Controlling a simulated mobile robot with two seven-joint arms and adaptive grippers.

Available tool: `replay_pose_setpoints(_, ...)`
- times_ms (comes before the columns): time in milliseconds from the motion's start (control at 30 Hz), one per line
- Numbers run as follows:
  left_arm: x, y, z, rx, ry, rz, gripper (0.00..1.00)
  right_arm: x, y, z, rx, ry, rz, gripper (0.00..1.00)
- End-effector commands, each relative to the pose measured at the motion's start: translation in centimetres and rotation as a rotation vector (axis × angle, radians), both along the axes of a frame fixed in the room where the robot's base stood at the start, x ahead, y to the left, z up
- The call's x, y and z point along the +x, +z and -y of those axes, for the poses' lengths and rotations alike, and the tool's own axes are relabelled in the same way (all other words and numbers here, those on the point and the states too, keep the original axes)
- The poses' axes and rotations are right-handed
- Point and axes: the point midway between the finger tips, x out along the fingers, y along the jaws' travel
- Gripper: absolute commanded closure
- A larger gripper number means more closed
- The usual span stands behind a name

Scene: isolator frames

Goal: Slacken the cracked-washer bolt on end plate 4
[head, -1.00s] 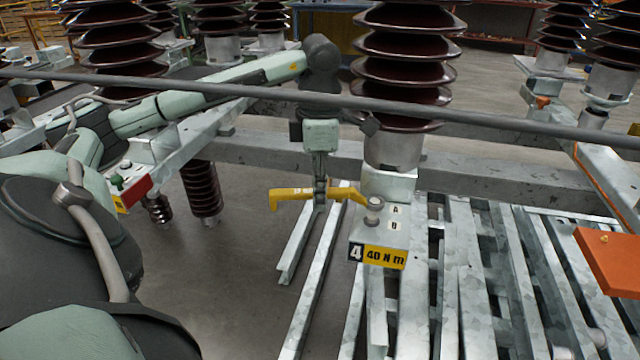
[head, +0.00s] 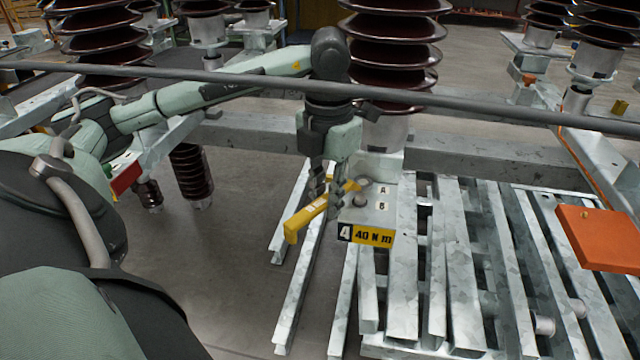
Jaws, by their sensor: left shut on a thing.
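A yellow wrench (head: 308,216) is in my left gripper (head: 324,186), which is shut on it beside end plate 4. The end plate (head: 349,217) is a pale metal plate below the brown insulator, with a front label (head: 366,235) reading 4 and 40 N m. Letters A and B are marked on its top, with a bolt (head: 360,200) near B. The wrench's far end is at the bolt position beside A and partly hides it. I cannot tell whether it is fully seated. The washers are too small to judge for cracks. My right gripper is not in view.
A grey bar (head: 480,113) crosses the view in front of the insulator (head: 392,50). Galvanised slats (head: 470,260) lie right of the plate. An orange box (head: 597,238) is at the right. Bare floor (head: 235,270) is open at lower left.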

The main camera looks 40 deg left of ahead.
Motion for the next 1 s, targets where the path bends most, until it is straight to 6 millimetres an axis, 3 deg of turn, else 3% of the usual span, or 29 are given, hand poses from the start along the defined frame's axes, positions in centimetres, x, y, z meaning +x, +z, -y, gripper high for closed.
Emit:
replay_pose_setpoints(367, 0.0, 0.1, 0.2, 0.001, 0.022, 0.001, 1.0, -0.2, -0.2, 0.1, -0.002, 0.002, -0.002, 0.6)
replay_pose_setpoints(700, 0.0, 2.0, 0.2, 0.001, 0.022, 0.002, 1.0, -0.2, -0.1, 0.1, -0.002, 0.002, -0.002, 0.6)
replay_pose_setpoints(1000, 0.0, 2.2, 0.2, 0.001, 0.021, 0.0, 1.0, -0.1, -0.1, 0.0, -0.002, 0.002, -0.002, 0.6)
